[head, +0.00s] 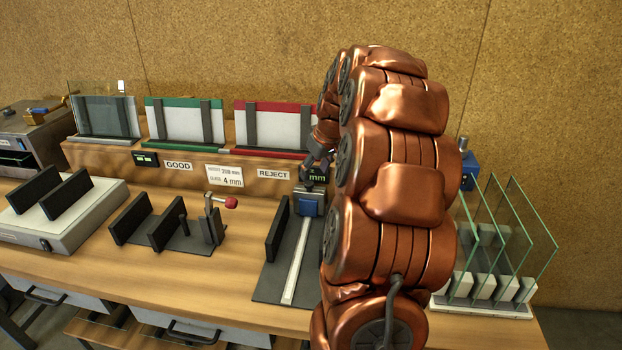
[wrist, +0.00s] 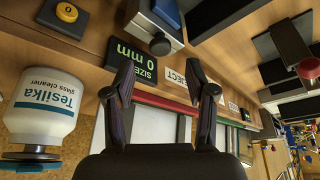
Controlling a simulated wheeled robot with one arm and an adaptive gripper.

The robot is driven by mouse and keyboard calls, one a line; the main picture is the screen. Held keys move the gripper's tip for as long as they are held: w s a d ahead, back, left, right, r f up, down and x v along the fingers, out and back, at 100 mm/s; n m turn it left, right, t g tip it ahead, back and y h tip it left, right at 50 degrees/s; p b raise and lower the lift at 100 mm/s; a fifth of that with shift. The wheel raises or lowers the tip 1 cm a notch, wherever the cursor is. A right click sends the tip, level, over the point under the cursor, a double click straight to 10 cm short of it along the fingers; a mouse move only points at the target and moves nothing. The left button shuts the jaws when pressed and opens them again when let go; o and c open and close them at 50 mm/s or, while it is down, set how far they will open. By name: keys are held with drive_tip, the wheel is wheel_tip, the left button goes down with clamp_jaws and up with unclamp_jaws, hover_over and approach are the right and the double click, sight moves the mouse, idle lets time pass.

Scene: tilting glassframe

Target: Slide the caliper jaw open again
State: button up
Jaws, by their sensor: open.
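The caliper lies on a dark base plate on the bench, with a long metal rail (head: 297,262) and a black upright plate (head: 277,230) beside it. Its blue and silver slider (head: 310,202) sits at the rail's far end. In the head view my gripper (head: 318,163) is partly hidden by my arm. The size display (wrist: 132,62) reads 0 mm.
A glass cleaner bottle (wrist: 43,104) stands beside my gripper in the wrist view. Behind the caliper are the red reject rack (head: 275,128) and green good rack (head: 185,125). A red-knobbed clamp fixture (head: 213,215) stands left; glass panes (head: 505,240) stand right.

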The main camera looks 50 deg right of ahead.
sight(309, 183)
drive_tip(key=p+x, duration=0.1)
drive_tip(key=x, duration=0.4)
drive_tip(key=shift+f, duration=0.1)
clamp_jaws()
idle(0.3)
